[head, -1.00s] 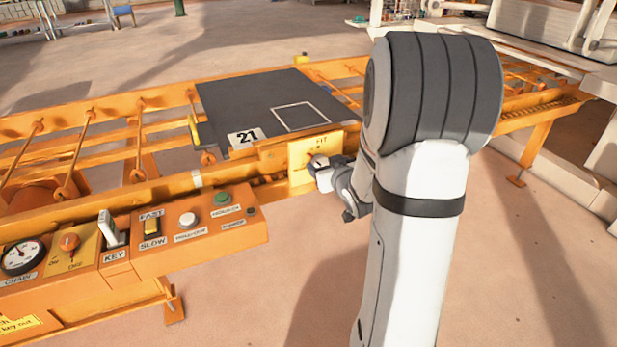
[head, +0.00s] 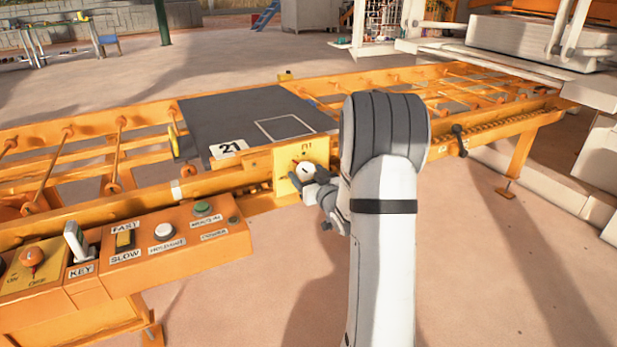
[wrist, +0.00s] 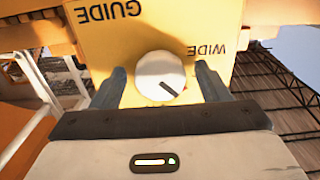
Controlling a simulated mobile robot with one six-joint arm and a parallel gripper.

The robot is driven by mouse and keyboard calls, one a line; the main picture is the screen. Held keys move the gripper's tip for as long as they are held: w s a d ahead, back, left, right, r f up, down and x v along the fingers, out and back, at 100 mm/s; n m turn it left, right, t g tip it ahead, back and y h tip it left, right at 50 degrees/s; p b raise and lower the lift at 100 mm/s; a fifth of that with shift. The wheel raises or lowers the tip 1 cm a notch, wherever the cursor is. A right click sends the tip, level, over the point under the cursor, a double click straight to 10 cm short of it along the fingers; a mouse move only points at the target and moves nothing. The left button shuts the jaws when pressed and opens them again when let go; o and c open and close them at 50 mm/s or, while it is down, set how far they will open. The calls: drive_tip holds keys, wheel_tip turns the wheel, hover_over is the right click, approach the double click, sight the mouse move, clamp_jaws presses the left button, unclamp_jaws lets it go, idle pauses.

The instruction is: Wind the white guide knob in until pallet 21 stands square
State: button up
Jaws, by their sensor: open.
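Pallet 21 (head: 225,118) is a dark grey plate with a white "21" label and a white square outline, lying on the orange roller conveyor (head: 60,185). The white guide knob (wrist: 155,70) sits on a yellow plate (wrist: 115,40) marked GUIDE and WIDE, upside down in the wrist view. A dark line on the knob points to the lower right there. My gripper (wrist: 162,80) is open, its fingers on either side of the knob. I cannot tell whether they touch it. In the head view, my gripper (head: 302,182) is at the yellow plate.
An orange control box (head: 165,255) with FAST/SLOW switch, key (head: 75,240) and white and green buttons stands left of my arm. A dark-knobbed lever (head: 460,138) sticks out of the rail on the right. The white press (head: 540,50) stands at the back right.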

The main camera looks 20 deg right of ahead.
drive_tip(key=shift+w, duration=0.1)
drive_tip(key=shift+c, duration=0.6)
drive_tip(key=c, duration=0.8)
drive_tip(key=shift+m+p, duration=0.45)
drive_tip(key=shift+m, duration=1.15)
drive_tip(key=o, duration=0.9)
drive_tip(key=s+p, duration=0.1)
drive_tip(key=s, duration=0.6)
drive_tip(key=shift+s+d, duration=0.1)
drive_tip(key=shift+s, duration=0.3)
